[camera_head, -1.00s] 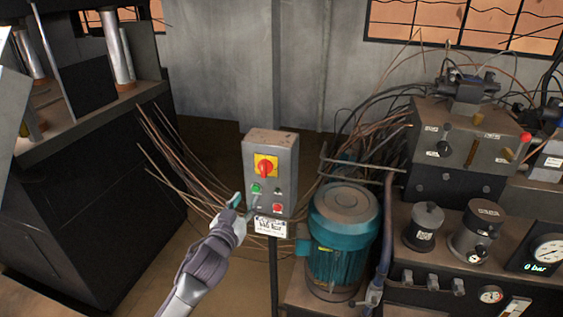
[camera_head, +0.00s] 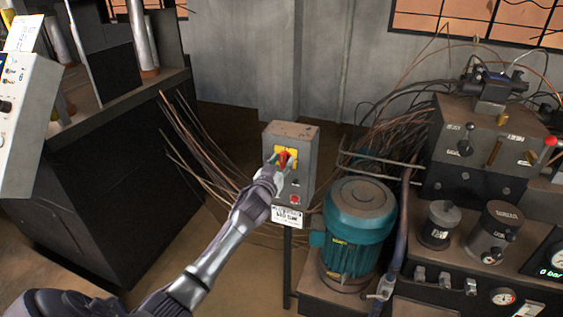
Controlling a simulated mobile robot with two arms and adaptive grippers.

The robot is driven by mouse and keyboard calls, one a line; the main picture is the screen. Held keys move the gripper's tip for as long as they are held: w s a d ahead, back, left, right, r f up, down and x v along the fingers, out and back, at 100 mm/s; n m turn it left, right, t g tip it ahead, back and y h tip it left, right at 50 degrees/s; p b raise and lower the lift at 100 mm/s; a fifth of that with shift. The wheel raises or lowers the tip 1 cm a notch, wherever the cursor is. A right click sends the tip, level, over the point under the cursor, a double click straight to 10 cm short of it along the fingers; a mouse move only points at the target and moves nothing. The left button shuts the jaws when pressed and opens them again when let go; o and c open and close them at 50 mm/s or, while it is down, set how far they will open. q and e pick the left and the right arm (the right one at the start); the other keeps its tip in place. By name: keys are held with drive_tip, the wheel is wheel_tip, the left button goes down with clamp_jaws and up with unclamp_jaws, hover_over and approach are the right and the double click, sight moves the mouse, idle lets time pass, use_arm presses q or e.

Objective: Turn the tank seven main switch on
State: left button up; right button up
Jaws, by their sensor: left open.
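The grey switch box (camera_head: 304,152) stands on a post in the middle of the head view, with a white label plate (camera_head: 287,216) under it. Its red rotary main switch (camera_head: 285,156) sits on a yellow plate near the top of the front face. My left gripper (camera_head: 277,160) is at the switch, with its open fingertips around or just in front of the red handle; I cannot tell if they touch it. The gripper covers the left part of the front, and the green button is hidden. A red button (camera_head: 295,199) shows lower down. My right gripper is not in view.
A teal motor (camera_head: 359,225) stands just right of the box. Beyond it is a hydraulic unit (camera_head: 470,185) with levers and gauges. A dark press (camera_head: 110,170) stands at left. Loose cables (camera_head: 195,150) hang behind the box.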

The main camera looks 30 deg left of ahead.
use_arm(q)
clamp_jaws()
idle(0.5)
drive_tip(key=m, duration=0.4)
drive_tip(key=shift+d+m, duration=0.1)
drive_tip(key=shift+m, duration=0.2)
drive_tip(key=m, duration=0.4)
drive_tip(key=shift+d+f+m, duration=0.1)
drive_tip(key=shift+m, duration=0.2)
drive_tip(key=m, duration=0.4)
drive_tip(key=shift+f+b, duration=0.1)
drive_tip(key=shift+b, duration=0.2)
drive_tip(key=shift+f+m, duration=0.1)
drive_tip(key=shift+m, duration=2.2)
